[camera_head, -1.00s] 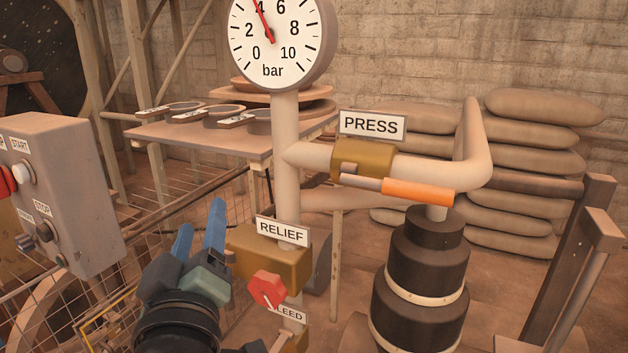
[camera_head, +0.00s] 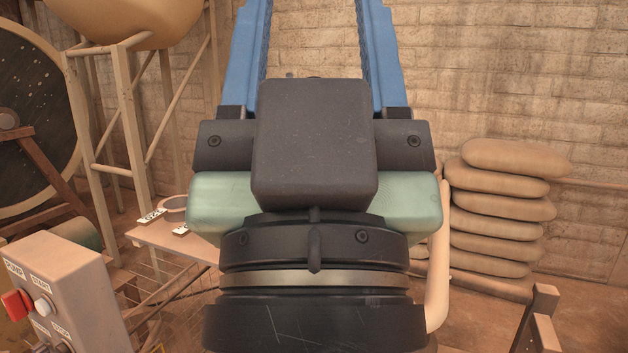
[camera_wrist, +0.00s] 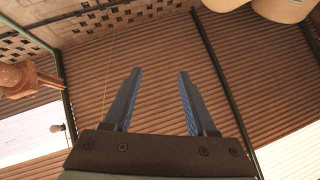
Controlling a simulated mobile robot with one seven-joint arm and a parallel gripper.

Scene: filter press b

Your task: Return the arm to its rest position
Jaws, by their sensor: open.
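My gripper (camera_head: 315,55) is large and close in the head view, raised upright with its two blue fingers pointing up and wide apart. It is open, with nothing between the fingers. In the wrist view its fingers (camera_wrist: 155,88) stand apart against a corrugated roof. My gripper and wrist hide the middle of the scene, including the gauge and the valves. Part of the pale pipe (camera_head: 438,265) shows at the right of my wrist.
A grey control box (camera_head: 75,290) with a red button (camera_head: 17,304) stands at lower left. A table (camera_head: 160,238) is partly hidden behind my wrist. Stacked sacks (camera_head: 495,225) lie against the brick wall at right. A wooden post (camera_head: 540,310) stands at lower right.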

